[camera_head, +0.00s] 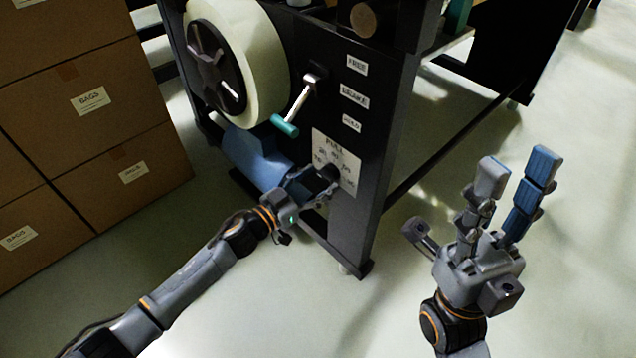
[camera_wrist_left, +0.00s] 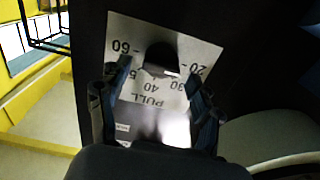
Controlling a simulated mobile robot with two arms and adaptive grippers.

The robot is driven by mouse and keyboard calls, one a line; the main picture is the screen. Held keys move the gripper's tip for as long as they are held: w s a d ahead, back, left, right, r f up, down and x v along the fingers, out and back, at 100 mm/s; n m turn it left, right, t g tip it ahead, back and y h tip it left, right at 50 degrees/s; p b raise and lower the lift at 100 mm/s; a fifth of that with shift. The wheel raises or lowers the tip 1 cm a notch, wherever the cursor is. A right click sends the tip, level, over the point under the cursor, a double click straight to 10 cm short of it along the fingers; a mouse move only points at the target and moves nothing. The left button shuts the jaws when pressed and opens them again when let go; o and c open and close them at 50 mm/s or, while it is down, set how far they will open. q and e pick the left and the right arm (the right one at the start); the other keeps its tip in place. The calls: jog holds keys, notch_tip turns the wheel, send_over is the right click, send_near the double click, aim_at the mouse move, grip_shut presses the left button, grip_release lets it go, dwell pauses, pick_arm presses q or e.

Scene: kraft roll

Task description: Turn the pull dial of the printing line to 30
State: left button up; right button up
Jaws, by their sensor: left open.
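The pull dial (camera_wrist_left: 158,57) is a dark knob on a pale scale plate (camera_wrist_left: 125,30) marked PULL with numbers from 20 to 60, upside down in the left wrist view. The plate (camera_head: 338,150) also shows in the head view, low on the black machine frame. My left gripper (camera_head: 322,182) is open at the dial, its fingers on either side of the knob in the left wrist view (camera_wrist_left: 157,74). I cannot tell whether they touch it. The dial's setting is not readable. My right gripper (camera_head: 516,170) is open and empty, right of the machine.
A teal-handled lever (camera_head: 286,126) beside the FREE, BRAKE and HOLD labels sits above my left gripper. A large pale roll (camera_head: 262,60) and a blue part (camera_head: 255,158) are left of the plate. Stacked cardboard boxes (camera_head: 80,130) stand left. Floor at right is clear.

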pick_arm(q)
jog(key=shift+w+d, duration=0.2)
jog(key=c, duration=1.1)
jog(key=shift+c, duration=0.2)
